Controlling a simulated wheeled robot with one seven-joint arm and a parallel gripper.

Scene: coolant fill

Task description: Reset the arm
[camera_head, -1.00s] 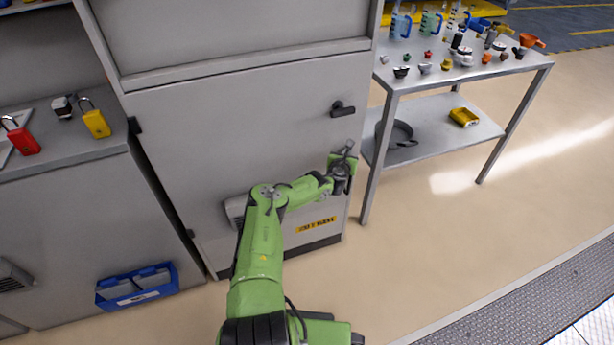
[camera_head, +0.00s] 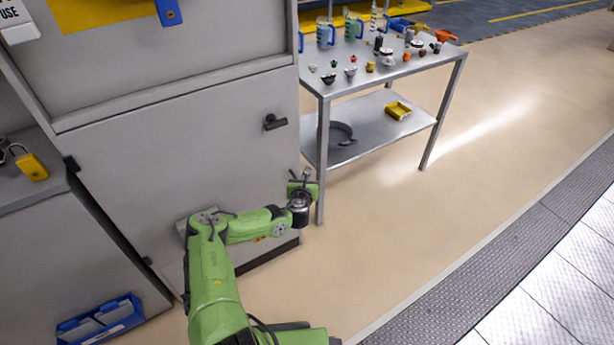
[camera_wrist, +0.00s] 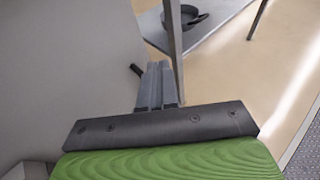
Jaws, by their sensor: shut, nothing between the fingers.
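My green arm reaches up from the bottom of the head view and bends right, in front of the grey cabinet (camera_head: 165,165). My gripper (camera_head: 304,172) is at its end, near the cabinet's right edge and the table's near left leg. In the wrist view the two grey fingers of my gripper (camera_wrist: 158,82) lie side by side, shut, with nothing between them. The cabinet's dark handle (camera_head: 275,122) is above and left of the gripper in the head view.
A grey metal table (camera_head: 335,88) at the right holds jugs, caps and small fittings. Its lower shelf (camera_head: 365,122) bears a dark pan (camera_head: 340,133) and a yellow tray (camera_head: 398,110). A blue bin (camera_head: 100,322) is at lower left. The floor at right is clear.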

